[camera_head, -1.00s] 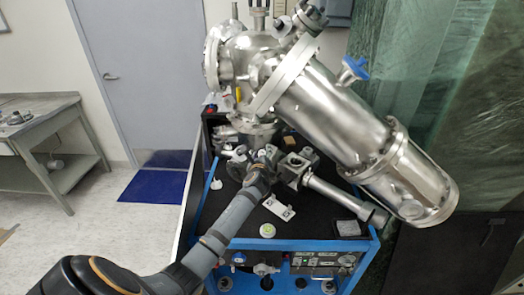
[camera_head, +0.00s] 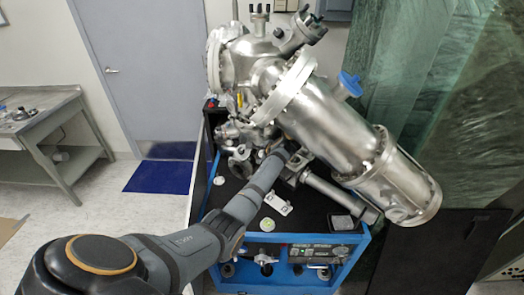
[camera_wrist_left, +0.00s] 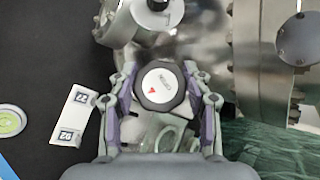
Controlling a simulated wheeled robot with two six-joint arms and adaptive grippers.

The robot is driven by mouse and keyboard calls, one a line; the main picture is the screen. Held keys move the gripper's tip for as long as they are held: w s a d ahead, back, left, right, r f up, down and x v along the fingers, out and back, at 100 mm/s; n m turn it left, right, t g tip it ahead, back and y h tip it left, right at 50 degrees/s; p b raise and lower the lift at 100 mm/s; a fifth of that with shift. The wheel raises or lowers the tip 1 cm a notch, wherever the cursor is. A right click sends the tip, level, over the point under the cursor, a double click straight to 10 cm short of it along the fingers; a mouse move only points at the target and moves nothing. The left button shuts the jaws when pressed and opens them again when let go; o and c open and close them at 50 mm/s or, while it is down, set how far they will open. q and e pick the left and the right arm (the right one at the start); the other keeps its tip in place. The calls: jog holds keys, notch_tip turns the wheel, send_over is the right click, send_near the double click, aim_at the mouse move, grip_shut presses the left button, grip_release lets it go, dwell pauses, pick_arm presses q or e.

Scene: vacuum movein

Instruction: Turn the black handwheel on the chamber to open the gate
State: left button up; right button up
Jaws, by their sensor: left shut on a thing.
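The handwheel (camera_wrist_left: 161,85) shows in the left wrist view as a dark knob with a pale round face and a red mark. My left gripper (camera_wrist_left: 160,80) is shut on it, with one finger on each side of its rim. In the head view the left gripper (camera_head: 279,154) is mostly hidden at the end of my arm, beneath the chamber, and the handwheel cannot be made out. The shiny metal chamber (camera_head: 330,115) slants down to the right above the cart. The gate cannot be told apart. My right gripper is out of view.
The blue-framed cart (camera_head: 300,238) has a dark top. A white labelled plate (camera_head: 278,203) and a round green-and-white disc (camera_head: 267,225) lie on it. A metal tube (camera_head: 335,190) runs close to the gripper.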

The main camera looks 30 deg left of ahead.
pick_arm(q)
jog(key=shift+n+g+h, duration=0.6)
jog(key=shift+n+g, duration=0.3)
jog(key=shift+n, duration=0.2)
jog(key=shift+f+n+g+h+b, duration=0.15)
jog(key=shift+n+g+h+b, duration=0.5)
jog(key=shift+n, duration=0.15)
jog(key=shift+s+n+g+h+b, duration=0.1)
jog(key=shift+n+g+h+b, duration=0.3)
jog(key=shift+n+b, duration=0.2)
jog(key=o, duration=1.2)
jog(key=shift+c, duration=0.2)
